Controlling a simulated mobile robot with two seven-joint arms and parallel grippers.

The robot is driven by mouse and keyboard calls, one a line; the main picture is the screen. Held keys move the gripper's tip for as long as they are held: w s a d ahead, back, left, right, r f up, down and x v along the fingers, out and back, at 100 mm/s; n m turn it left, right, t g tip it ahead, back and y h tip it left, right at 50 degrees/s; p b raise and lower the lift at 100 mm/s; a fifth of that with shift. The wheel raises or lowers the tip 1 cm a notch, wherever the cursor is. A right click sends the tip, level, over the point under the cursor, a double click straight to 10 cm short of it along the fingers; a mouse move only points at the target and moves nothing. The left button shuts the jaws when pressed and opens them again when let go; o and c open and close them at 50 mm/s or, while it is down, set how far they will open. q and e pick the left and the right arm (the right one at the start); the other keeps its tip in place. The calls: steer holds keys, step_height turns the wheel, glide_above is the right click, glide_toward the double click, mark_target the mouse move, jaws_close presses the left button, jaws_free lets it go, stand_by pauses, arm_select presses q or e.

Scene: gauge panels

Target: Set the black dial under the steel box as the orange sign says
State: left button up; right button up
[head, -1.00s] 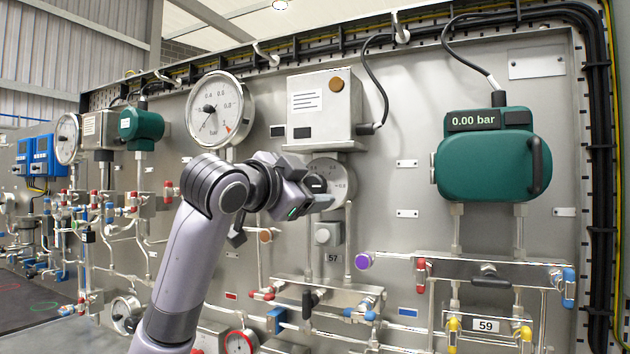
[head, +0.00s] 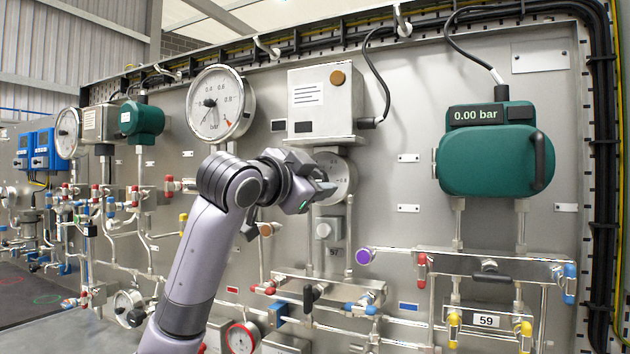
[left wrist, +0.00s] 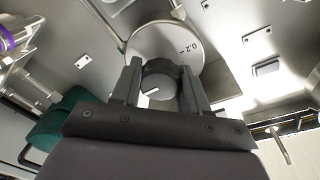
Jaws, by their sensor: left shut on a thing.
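The steel box (head: 321,100) is mounted on the panel in the middle of the head view. A round pale scale plate (head: 342,172) sits under it, partly hidden by my left gripper (head: 322,186). In the left wrist view the black dial (left wrist: 159,80) sits in front of the scale plate (left wrist: 172,45), between the two fingers of my left gripper (left wrist: 160,76). The gripper is shut on the dial. A white pointer line shows on the dial, and "0.2" is readable on the plate. I cannot make out an orange sign. My right gripper is out of view.
A round white gauge (head: 220,104) hangs left of the box. A green transmitter (head: 497,160) reading 0.00 bar is at the right. Pipes and a valve manifold (head: 318,289) stick out below the dial. The panel between box and transmitter is mostly clear.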

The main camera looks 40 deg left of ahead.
arm_select(q)
steer(key=n, duration=0.6)
steer(key=shift+t, duration=0.3)
steer(key=n, duration=0.6)
steer(key=shift+y, duration=0.4)
steer(key=n+y, duration=0.1)
steer(key=n, duration=1.2)
steer(key=shift+a+y, duration=0.1)
steer(key=shift+y, duration=0.3)
steer(key=o, duration=1)
steer(key=shift+o, duration=0.2)
